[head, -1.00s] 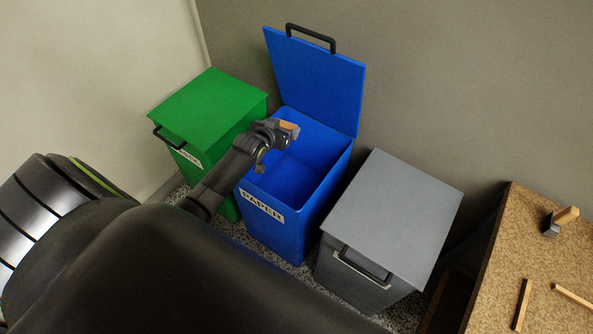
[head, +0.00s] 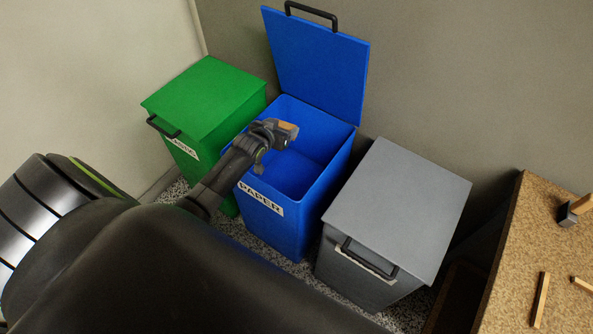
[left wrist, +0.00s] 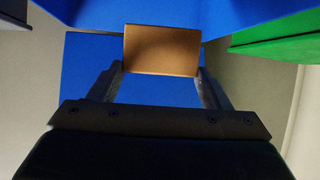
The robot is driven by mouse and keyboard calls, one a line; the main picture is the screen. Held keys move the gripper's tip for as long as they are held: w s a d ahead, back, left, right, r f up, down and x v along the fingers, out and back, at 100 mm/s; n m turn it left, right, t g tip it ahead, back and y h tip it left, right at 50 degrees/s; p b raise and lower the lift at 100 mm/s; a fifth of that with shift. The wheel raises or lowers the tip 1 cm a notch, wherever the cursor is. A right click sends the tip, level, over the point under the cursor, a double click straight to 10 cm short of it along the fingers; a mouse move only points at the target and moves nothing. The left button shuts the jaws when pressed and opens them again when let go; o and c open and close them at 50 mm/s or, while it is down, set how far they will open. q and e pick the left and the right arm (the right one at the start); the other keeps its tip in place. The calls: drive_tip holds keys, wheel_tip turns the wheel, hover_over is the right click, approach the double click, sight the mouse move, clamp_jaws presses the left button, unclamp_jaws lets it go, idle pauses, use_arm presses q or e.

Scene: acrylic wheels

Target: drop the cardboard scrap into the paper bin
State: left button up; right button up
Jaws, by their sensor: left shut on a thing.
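The blue paper bin (head: 284,228) stands between two other bins, with its lid (head: 318,62) raised at the back and its inside looking empty where I can see it. My left gripper (head: 289,129) is over the bin's opening, toward its left side. It is shut on the cardboard scrap (head: 287,127), a small brown piece at the fingertips. In the left wrist view the scrap (left wrist: 161,50) is a flat brown rectangle between the two fingers, with blue bin surfaces (left wrist: 85,70) behind it. My right gripper is not in view.
A green bin (head: 205,98) with a closed lid stands to the left. A grey bin (head: 398,205) with a closed lid stands to the right.

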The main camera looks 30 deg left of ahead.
use_arm(q)
drive_tip(key=o, duration=1)
drive_tip(key=p+v, duration=0.1)
drive_tip(key=v, duration=1.6)
drive_tip(key=shift+s+r+p, duration=0.15)
drive_tip(key=shift+s+p, duration=0.1)
drive_tip(key=shift+p, duration=0.15)
